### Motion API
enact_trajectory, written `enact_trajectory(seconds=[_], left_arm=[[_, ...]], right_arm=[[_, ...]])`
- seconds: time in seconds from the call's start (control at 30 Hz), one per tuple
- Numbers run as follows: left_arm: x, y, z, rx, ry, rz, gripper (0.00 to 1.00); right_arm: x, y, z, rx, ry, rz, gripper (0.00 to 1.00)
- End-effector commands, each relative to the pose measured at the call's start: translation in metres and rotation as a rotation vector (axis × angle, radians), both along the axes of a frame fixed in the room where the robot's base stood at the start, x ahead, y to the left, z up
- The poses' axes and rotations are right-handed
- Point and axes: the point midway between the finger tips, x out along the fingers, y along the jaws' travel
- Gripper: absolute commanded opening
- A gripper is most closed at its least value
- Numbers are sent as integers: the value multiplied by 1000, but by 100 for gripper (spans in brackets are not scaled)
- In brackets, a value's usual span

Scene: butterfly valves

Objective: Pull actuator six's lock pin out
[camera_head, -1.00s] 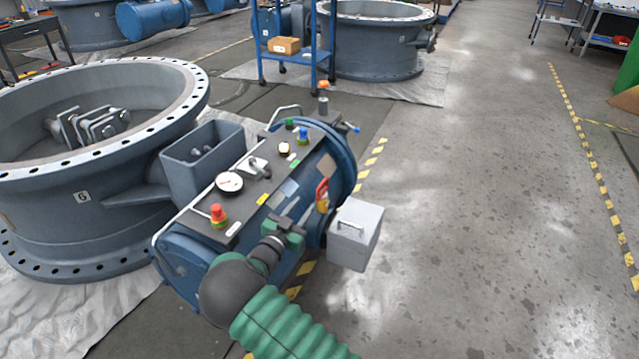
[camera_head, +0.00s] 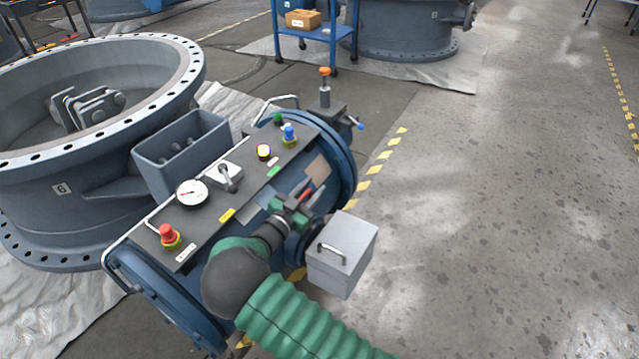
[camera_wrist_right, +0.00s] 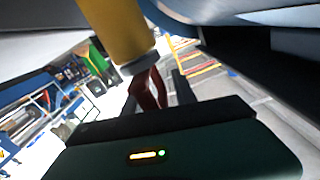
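Actuator six is the blue drum with a dark top panel (camera_head: 215,200), beside the flanged valve marked 6 (camera_head: 60,215). My right gripper (camera_head: 308,193) is at its right-hand side, over the side face. Its fingers are apart, with a red part (camera_head: 305,196) showing between them. In the right wrist view, the red part (camera_wrist_right: 150,90) lies between the dark fingers (camera_wrist_right: 158,92), below a yellow cylinder (camera_wrist_right: 118,30). I cannot tell whether the fingers touch it. A pin with an orange top (camera_head: 325,85) stands upright at the actuator's far end. My left gripper is out of view.
A grey box with a handle (camera_head: 342,255) juts out just right of my right gripper. The panel carries a red button (camera_head: 168,234), a gauge (camera_head: 191,193) and a blue knob (camera_head: 289,133). A blue cart (camera_head: 343,40) stands behind. The floor at right is clear.

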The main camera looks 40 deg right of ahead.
Motion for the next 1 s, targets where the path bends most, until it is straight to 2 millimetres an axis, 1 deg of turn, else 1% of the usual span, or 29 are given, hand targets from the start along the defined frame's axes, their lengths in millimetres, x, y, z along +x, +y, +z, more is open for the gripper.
enact_trajectory(seconds=[0.17,0.27,0.43,1.0], left_arm=[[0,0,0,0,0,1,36],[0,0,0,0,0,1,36],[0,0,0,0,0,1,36],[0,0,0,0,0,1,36]], right_arm=[[0,0,0,1,-1,1,33],[0,-2,-2,5,0,0,22],[0,-4,-3,7,1,0,0],[1,-1,-2,7,-2,3,0]])
